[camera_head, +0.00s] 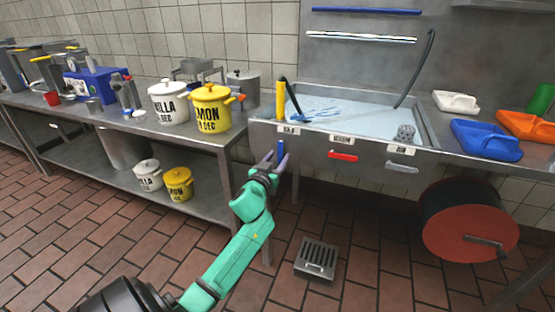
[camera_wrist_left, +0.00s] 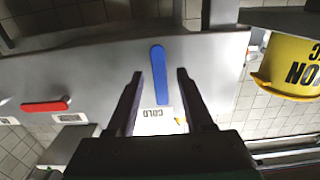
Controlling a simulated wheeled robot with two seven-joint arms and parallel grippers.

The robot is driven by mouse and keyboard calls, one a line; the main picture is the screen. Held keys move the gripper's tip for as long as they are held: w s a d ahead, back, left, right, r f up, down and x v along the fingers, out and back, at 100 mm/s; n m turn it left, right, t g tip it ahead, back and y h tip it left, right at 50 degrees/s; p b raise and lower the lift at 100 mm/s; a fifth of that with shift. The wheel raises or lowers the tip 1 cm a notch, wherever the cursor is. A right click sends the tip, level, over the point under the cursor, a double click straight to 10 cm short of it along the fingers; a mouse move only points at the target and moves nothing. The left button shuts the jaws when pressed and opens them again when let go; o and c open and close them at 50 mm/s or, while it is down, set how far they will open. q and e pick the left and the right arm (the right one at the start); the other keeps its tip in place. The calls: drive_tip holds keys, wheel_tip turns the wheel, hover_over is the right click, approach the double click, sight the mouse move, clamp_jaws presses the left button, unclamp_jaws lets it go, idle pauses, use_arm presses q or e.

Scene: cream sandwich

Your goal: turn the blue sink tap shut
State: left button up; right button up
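The blue tap handle (camera_head: 281,149) is on the front panel of the steel sink (camera_head: 375,152), at its left end, and stands upright. It also shows in the left wrist view (camera_wrist_left: 159,75), beside a white COLD label (camera_wrist_left: 156,121). My left gripper (camera_head: 275,159) is open in front of it. In the left wrist view its two dark fingers (camera_wrist_left: 159,85) lie one on each side of the handle, with visible gaps. I cannot tell how deep the fingers reach around it. My right gripper is not in view.
A red handle (camera_head: 342,156) and a grey handle (camera_head: 402,166) sit farther right on the panel. A yellow pot (camera_head: 211,107) stands on the left counter. A red hose reel (camera_head: 470,222) hangs below right. Floor around the drain grate (camera_head: 316,259) is free.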

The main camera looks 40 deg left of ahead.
use_arm(q)
clamp_jaws()
drive_tip(key=shift+f, duration=0.1)
idle(1.2)
